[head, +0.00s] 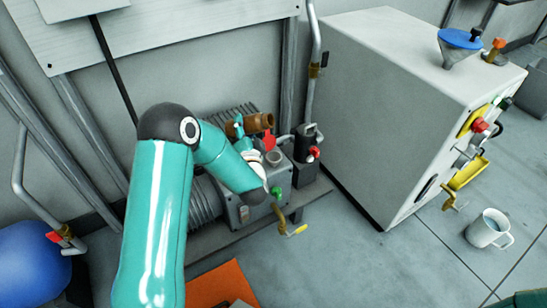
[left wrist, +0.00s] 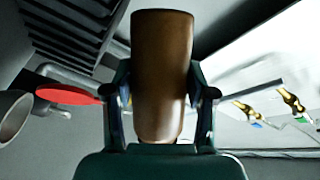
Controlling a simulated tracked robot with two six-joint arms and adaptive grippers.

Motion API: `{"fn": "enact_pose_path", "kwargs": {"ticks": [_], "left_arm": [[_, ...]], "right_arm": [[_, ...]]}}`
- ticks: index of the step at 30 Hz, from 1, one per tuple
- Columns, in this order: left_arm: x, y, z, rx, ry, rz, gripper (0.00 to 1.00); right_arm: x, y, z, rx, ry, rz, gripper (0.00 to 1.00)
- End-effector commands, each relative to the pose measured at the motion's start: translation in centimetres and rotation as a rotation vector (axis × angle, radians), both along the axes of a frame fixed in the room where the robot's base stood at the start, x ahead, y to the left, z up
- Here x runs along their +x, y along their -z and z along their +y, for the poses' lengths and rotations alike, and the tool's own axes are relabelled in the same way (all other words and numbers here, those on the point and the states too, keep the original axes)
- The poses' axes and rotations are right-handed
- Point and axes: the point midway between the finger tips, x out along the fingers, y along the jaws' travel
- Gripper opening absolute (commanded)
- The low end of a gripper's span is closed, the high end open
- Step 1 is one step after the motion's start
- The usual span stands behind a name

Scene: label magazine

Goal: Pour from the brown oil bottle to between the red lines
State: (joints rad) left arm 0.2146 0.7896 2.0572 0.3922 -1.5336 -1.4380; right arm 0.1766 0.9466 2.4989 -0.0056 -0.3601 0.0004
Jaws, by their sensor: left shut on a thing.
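The brown oil bottle (head: 257,122) is tilted to nearly level above the pump (head: 240,206) in the head view. My left gripper (head: 239,128) is shut on it. In the left wrist view the brown bottle (left wrist: 162,70) stands between the two dark fingers of my left gripper (left wrist: 162,105). A round grey port (head: 274,158) shows on top of the pump, below and right of the bottle. No stream of oil can be made out. The red lines and the oil level are too small or hidden to tell. My right gripper is not in view.
A large grey cabinet (head: 398,100) stands to the right, with a blue-topped funnel (head: 460,40) on it. A white mug (head: 487,228) is on the floor. An orange mat (head: 222,284) lies nearby.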

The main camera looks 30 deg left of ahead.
Motion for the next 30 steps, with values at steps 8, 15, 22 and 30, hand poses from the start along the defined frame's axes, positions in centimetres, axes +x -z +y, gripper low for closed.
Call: {"fn": "enact_pose_path", "kwargs": {"ticks": [8,15,22,30], "left_arm": [[0.0,-0.1,0.1,0.024,-0.001,0.001,0.00],[0.0,0.0,0.1,0.044,-0.001,0.005,0.00],[0.0,0.0,0.2,0.063,-0.001,0.009,0.00],[0.0,0.0,0.2,0.085,-0.002,0.013,0.00]], "right_arm": [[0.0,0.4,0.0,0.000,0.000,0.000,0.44],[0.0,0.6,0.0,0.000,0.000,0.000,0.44],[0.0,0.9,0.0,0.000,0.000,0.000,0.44],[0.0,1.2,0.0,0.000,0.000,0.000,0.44]]}}
